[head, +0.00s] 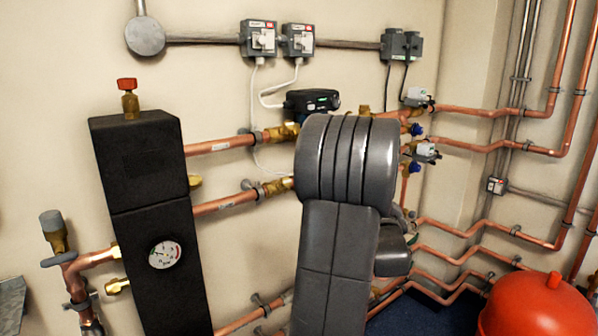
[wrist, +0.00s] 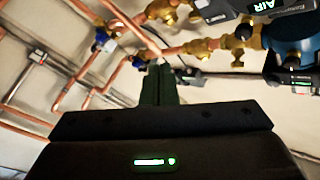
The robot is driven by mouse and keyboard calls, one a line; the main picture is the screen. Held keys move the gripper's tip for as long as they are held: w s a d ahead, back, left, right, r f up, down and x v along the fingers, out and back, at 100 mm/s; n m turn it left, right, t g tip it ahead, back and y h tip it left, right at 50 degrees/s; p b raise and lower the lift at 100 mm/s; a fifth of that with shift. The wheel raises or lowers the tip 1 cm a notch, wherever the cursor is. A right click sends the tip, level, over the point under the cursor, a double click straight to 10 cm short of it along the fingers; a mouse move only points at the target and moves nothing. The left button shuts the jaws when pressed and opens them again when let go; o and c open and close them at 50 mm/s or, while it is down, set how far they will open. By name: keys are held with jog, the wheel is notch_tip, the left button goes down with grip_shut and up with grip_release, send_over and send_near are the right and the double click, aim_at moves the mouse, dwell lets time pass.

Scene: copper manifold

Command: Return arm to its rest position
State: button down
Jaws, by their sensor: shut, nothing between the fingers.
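My arm, a dark grey jointed link, stands raised in the middle of the head view and covers part of the copper pipework.
A black insulated block (head: 150,215) with a gauge stands at the left. Copper pipes (head: 450,222) run along the wall at the right. A red vessel (head: 538,305) is at the lower right. A pump (head: 312,101) sits just behind my arm. Switch boxes (head: 263,39) are mounted above.

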jog(key=w+a+b, duration=0.1)
jog(key=w, duration=0.1)
jog(key=w+a+b, duration=0.1)
jog(key=w+a, duration=0.1)
jog(key=shift+a+f, duration=0.1)
jog(key=shift+f, duration=0.1)
jog(key=shift+w+b, duration=0.15)
jog(key=shift+b, duration=0.15)
jog(key=p, duration=0.2)
jog(key=r+p, duration=0.1)
jog(key=p, duration=0.1)
jog(key=shift+s, duration=0.2)
jog(key=shift+s+p, duration=0.1)
jog(key=shift+p, duration=0.35)
